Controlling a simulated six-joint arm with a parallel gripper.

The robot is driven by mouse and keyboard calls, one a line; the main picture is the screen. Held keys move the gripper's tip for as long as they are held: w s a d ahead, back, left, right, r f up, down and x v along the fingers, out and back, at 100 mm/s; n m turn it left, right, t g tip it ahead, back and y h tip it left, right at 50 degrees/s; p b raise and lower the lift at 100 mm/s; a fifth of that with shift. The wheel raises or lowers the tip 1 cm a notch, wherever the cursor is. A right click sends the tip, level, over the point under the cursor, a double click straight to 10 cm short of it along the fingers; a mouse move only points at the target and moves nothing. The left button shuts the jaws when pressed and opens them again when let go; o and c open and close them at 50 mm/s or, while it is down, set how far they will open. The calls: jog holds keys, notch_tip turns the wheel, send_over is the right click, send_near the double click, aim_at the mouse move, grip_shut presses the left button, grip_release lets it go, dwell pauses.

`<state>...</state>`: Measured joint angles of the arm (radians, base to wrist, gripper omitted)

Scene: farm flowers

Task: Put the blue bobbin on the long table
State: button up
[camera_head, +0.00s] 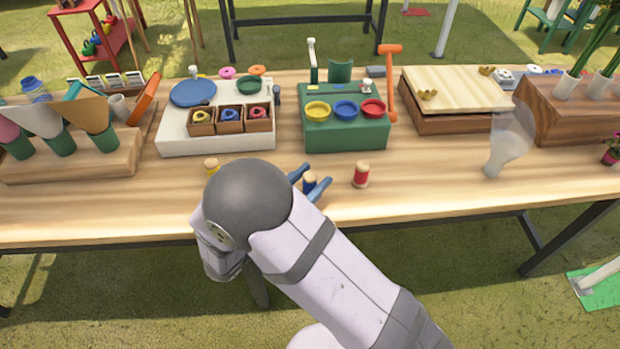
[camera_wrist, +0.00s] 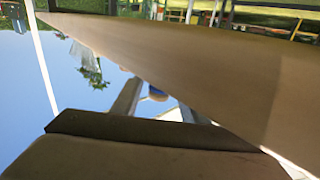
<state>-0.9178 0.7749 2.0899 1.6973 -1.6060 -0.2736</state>
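The blue bobbin (camera_head: 310,183) has pale wooden ends and appears upright near the front edge of the long wooden table (camera_head: 430,195). My gripper (camera_head: 309,182) has blue fingers, one on each side of the bobbin. The fingers look spread, with the bobbin between their tips. My arm hides part of this area in the head view. In the wrist view the blue bobbin (camera_wrist: 157,93) shows small between the two fingers (camera_wrist: 160,100), with gaps beside it. I cannot tell whether its base touches the table.
A red bobbin (camera_head: 361,174) stands just right of my gripper, and a yellow bobbin (camera_head: 211,168) stands to the left. A green stand with bowls (camera_head: 345,135) and a white board with small wooden boxes (camera_head: 215,140) are behind. A clear vase (camera_head: 508,145) stands right. The table's front right is bare.

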jog(key=shift+r, duration=0.1)
jog(key=shift+r, duration=0.1)
jog(key=b+v, duration=0.1)
jog(key=v, duration=1.1)
dwell(0.4)
